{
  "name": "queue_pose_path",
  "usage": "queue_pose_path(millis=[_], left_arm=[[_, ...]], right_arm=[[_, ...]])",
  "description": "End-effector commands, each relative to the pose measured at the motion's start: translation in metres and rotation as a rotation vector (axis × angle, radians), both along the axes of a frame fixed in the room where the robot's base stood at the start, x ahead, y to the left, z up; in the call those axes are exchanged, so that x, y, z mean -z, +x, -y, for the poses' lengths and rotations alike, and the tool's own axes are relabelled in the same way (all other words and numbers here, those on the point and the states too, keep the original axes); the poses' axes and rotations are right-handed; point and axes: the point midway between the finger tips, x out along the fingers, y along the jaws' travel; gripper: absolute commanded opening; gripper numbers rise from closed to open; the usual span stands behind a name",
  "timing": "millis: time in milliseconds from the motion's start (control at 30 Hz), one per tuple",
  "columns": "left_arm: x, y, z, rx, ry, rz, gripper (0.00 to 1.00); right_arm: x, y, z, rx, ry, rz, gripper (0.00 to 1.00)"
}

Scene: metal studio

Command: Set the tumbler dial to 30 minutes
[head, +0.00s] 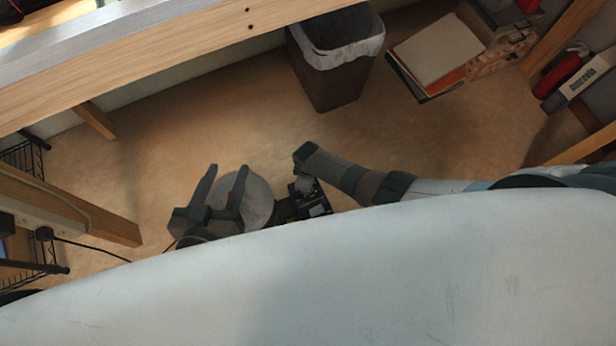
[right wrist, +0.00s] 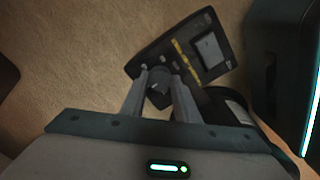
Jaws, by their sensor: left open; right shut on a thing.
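The dark round dial (right wrist: 158,88) is at the panel's lower left corner. My right gripper (right wrist: 159,78) has its two fingers on either side of the dial and is shut on it. The dial's markings are too small to read.
A bin (head: 336,62) with a white liner stands at the back. Papers or a book (head: 437,55) lie to its right. A wooden bench beam (head: 180,62) crosses the upper left. A black cord (head: 92,247) runs along the floor at left. The floor between is clear.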

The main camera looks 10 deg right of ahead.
Motion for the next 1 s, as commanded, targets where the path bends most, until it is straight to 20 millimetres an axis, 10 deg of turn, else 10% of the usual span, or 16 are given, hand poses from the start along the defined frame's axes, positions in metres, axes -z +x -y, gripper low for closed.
queue_pose_path(millis=[400,433,500,1000], left_arm=[[0.001,-0.0004,-0.0005,0.0,0.002,-0.008,0.46],[0.0009,-0.0004,-0.0005,0.0,0.002,-0.008,0.46],[0.0007,-0.0002,-0.0004,0.0,0.002,-0.007,0.46],[0.0029,-0.002,-0.0006,0.003,0.006,-0.026,0.46]], right_arm=[[0.0006,-0.0011,0.0024,0.012,-0.004,-0.003,0.06],[0.0006,-0.0011,0.0024,0.012,-0.004,-0.003,0.3],[0.0006,-0.0011,0.0023,0.012,-0.004,-0.003,0.47],[-0.0027,-0.0003,0.0005,0.011,-0.001,-0.001,0.47]])
